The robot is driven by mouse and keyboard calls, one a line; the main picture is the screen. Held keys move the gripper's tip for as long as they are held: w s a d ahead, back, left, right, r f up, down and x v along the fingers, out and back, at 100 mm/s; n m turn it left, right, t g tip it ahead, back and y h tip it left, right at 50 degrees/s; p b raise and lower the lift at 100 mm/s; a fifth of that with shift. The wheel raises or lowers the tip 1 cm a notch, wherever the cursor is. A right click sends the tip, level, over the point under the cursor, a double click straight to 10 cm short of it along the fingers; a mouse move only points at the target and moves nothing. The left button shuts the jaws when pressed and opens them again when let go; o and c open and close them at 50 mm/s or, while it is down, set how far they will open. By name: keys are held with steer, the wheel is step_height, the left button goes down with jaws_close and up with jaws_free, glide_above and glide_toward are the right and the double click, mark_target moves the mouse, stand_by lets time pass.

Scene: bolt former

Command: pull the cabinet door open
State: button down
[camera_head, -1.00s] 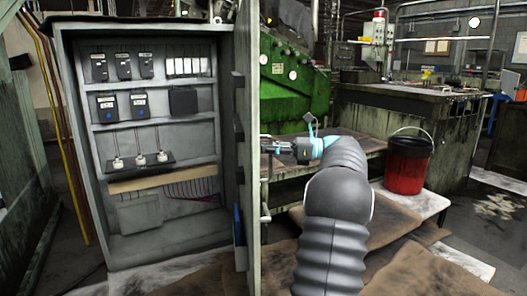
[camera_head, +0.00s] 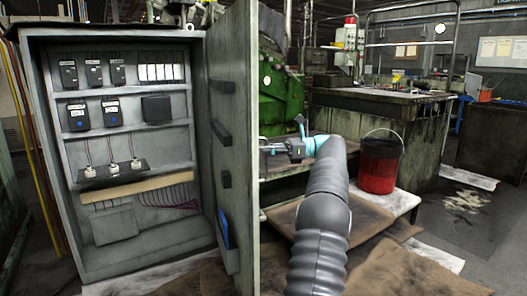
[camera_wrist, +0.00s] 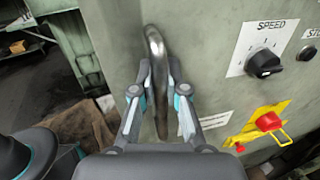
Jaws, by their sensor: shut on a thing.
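The grey cabinet (camera_head: 33,130) stands at the left in the head view, with its inside shelves in plain sight. Its door (camera_head: 233,120) stands swung out on the right side, roughly edge-on to the camera. My gripper (camera_head: 263,150) is at the outer face of the door, partly hidden behind its edge. In the wrist view my gripper (camera_wrist: 158,95) has its fingers on both sides of a curved metal handle (camera_wrist: 156,50) and is shut on it. The door's outer face (camera_wrist: 205,35) fills the middle and right of that view.
The door face carries a black speed knob (camera_wrist: 264,64) and a red button on a yellow plate (camera_wrist: 268,121). A red bucket (camera_head: 380,165) stands right of my arm. A green machine (camera_head: 280,100) and a workbench (camera_head: 385,105) stand behind. Brown sheets (camera_head: 380,225) cover the floor.

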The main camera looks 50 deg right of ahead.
steer(key=shift+r, duration=0.1)
steer(key=c, duration=1.2)
jaws_free()
